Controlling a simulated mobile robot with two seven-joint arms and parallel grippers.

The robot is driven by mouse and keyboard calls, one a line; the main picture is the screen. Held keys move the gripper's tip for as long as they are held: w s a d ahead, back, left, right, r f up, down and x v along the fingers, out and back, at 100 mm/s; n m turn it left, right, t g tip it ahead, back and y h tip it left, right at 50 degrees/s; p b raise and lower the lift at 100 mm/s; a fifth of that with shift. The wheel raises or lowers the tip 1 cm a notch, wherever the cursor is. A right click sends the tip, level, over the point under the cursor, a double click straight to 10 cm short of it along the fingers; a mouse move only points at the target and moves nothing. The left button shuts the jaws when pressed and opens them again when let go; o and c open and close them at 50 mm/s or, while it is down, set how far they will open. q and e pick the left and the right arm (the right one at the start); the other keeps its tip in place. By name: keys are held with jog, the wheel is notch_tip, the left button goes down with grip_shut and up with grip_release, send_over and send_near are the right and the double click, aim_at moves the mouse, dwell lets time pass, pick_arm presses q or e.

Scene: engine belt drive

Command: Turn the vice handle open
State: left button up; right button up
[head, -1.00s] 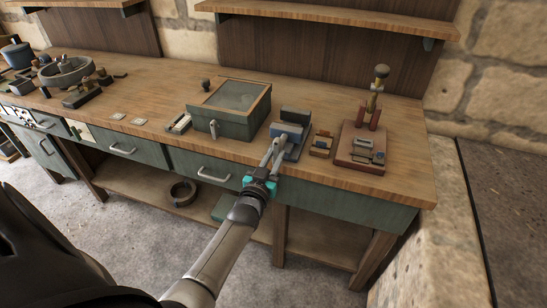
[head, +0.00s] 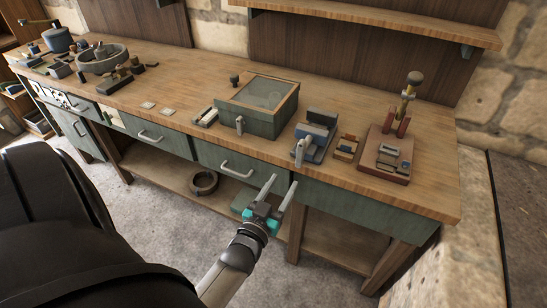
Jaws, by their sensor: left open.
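The vice (head: 317,133) is a small blue-grey block with jaws, standing at the front edge of the wooden workbench. Its handle (head: 299,153) is a short pale grey bar on the vice's front left side and looks roughly upright. My left gripper (head: 281,184) is open and empty, with two grey fingers spread apart and teal parts at their base. It is in front of the bench, below and to the left of the handle, and apart from it. My right gripper is not in view.
A green box with a glass lid (head: 258,103) stands left of the vice. A small wooden block (head: 346,147) and a reddish stand (head: 385,156) are to its right. Drawer handles (head: 236,170) stick out below the bench top. The floor in front is clear.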

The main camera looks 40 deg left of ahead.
pick_arm(q)
jog(key=shift+v, duration=2.25)
jog(key=shift+f, duration=0.1)
